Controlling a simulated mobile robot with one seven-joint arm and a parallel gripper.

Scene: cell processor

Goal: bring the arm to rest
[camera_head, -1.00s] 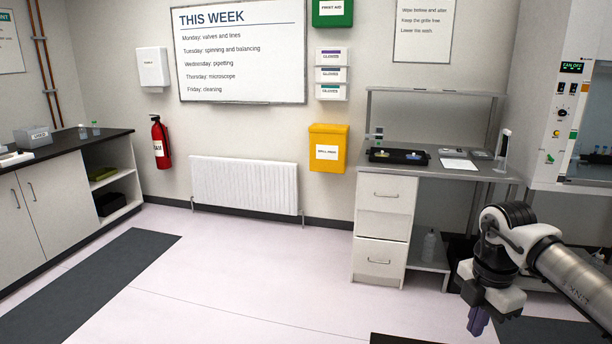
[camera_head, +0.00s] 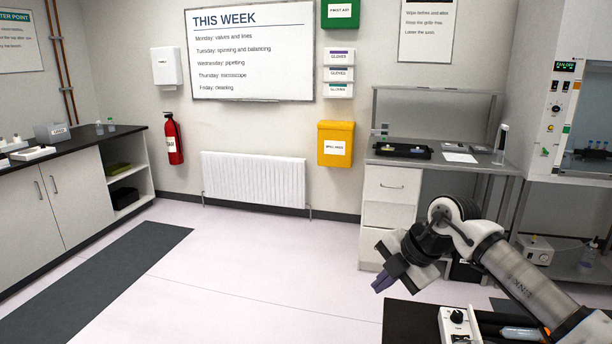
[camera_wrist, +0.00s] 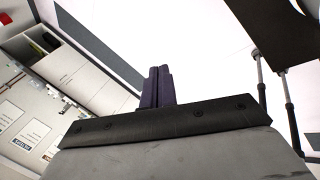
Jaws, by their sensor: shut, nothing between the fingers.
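My gripper (camera_head: 383,283) is at the lower right of the head view, in open air over the pale floor, in front of the white drawer unit. Its purple fingers point down and to the left. In the wrist view the two dark purple fingers (camera_wrist: 158,86) stand side by side, closed together, with nothing between them. My arm reaches in from the lower right corner with its elbow bent.
A black worktop (camera_head: 405,322) with a white dial box (camera_head: 458,325) lies close below my arm. A steel bench (camera_head: 450,166) with a black tray (camera_head: 403,150) stands behind. A dark counter (camera_head: 80,143) is at the left. The middle floor is clear.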

